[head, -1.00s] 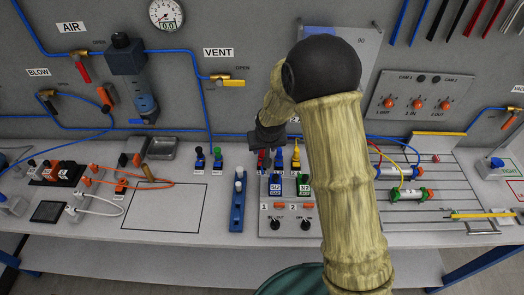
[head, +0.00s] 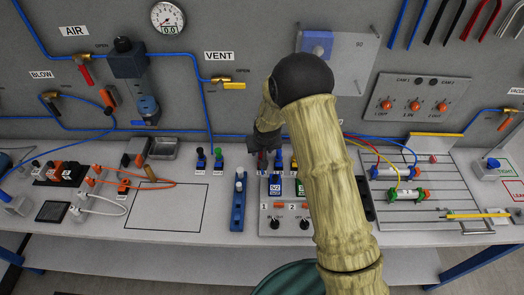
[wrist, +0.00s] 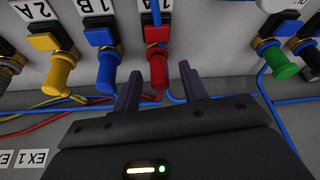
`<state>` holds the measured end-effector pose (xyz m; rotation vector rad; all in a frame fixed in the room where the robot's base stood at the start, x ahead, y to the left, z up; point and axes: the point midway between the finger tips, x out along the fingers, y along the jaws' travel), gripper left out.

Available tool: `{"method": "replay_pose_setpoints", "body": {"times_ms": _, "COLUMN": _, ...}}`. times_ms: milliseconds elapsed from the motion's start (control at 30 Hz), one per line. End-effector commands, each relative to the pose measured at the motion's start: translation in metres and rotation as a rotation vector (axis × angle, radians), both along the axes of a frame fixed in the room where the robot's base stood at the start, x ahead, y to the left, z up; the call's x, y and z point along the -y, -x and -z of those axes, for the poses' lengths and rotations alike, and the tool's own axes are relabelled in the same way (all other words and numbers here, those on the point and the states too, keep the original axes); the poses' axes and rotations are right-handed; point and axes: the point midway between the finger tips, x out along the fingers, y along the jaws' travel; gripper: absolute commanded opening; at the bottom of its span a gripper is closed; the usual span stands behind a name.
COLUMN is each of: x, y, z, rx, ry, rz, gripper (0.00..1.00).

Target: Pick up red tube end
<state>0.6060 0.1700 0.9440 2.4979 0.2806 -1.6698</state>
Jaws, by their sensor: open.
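In the wrist view a red tube end (wrist: 157,72) is seated in the port labelled 1A and points down. A red tube runs off below it to the left. My gripper (wrist: 162,88) is open, with one finger on each side below the red tube end. In that picture the fingertips sit just beside its lower end, and I cannot tell whether they touch it. In the head view my gripper (head: 263,146) is over the back of the valve panel (head: 290,224), where my arm hides most of the ports.
In the wrist view a blue tube end (wrist: 106,70) and a yellow one (wrist: 62,68) stand left of the red one. A green fitting (wrist: 285,65) stands to the right. Blue and yellow tubes cross nearby. A blue rack (head: 238,205) stands left of the panel.

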Motion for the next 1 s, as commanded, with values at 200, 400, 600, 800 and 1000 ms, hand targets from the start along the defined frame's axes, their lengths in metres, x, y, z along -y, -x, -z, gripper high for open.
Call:
{"method": "replay_pose_setpoints", "body": {"times_ms": 200, "x": -0.0004, "y": -0.0019, "z": 0.0041, "rx": 0.001, "ry": 0.0, "rz": 0.0, "gripper": 0.43}}
{"method": "replay_pose_setpoints", "body": {"times_ms": 400, "x": -0.0003, "y": -0.0017, "z": 0.0041, "rx": 0.001, "ry": 0.0, "rz": 0.0, "gripper": 0.43}}
{"method": "replay_pose_setpoints", "body": {"times_ms": 600, "x": -0.0004, "y": -0.0016, "z": 0.004, "rx": 0.001, "ry": 0.0, "rz": 0.0, "gripper": 0.43}}
{"method": "replay_pose_setpoints", "body": {"times_ms": 800, "x": -0.0004, "y": -0.0016, "z": 0.004, "rx": 0.001, "ry": 0.0, "rz": 0.0, "gripper": 0.04}}
{"method": "replay_pose_setpoints", "body": {"times_ms": 1000, "x": -0.0003, "y": -0.0017, "z": 0.0038, "rx": 0.001, "ry": 0.0, "rz": 0.0, "gripper": 0.0}}
